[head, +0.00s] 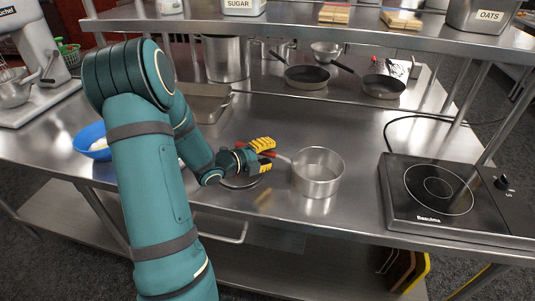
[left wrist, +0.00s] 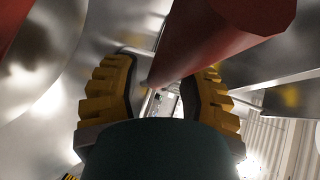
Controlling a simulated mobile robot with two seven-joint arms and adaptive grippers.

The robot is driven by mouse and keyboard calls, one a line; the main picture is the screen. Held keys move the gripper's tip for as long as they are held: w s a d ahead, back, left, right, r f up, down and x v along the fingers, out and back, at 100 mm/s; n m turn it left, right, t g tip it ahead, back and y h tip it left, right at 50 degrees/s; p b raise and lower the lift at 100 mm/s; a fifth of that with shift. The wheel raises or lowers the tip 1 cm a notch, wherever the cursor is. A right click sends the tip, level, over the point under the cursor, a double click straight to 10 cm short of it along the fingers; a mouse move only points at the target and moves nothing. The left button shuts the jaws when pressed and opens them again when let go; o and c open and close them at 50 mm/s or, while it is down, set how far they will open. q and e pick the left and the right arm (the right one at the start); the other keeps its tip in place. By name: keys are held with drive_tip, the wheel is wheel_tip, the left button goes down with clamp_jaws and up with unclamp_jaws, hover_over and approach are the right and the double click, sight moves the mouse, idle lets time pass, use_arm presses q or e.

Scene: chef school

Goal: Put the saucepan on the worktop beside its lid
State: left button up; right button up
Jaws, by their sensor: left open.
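The steel saucepan (head: 318,174) stands upright on the steel worktop (head: 345,125), right of my left gripper. Its handle (head: 281,157) points left toward that gripper. My left gripper (head: 270,155) is open, with yellow-padded fingers at the handle. In the left wrist view the open fingers (left wrist: 160,90) show with a large dark red shape (left wrist: 215,40) between and above them, which looks like the handle. A round metal thing, perhaps the lid (head: 240,182), lies mostly hidden under my left gripper. My right gripper is not in view.
A black induction hob (head: 440,190) stands to the right. A blue bowl (head: 92,141) and a stand mixer (head: 35,60) are at the left. Two frying pans (head: 306,77) (head: 383,86) and a tall pot (head: 226,58) stand at the back. The worktop between saucepan and hob is clear.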

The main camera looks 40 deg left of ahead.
use_arm(q)
drive_tip(key=shift+r, duration=0.1)
drive_tip(key=shift+s+r, duration=0.1)
drive_tip(key=shift+s, duration=0.15)
drive_tip(key=p+v, duration=0.1)
drive_tip(key=v, duration=1)
drive_tip(key=shift+s, duration=0.3)
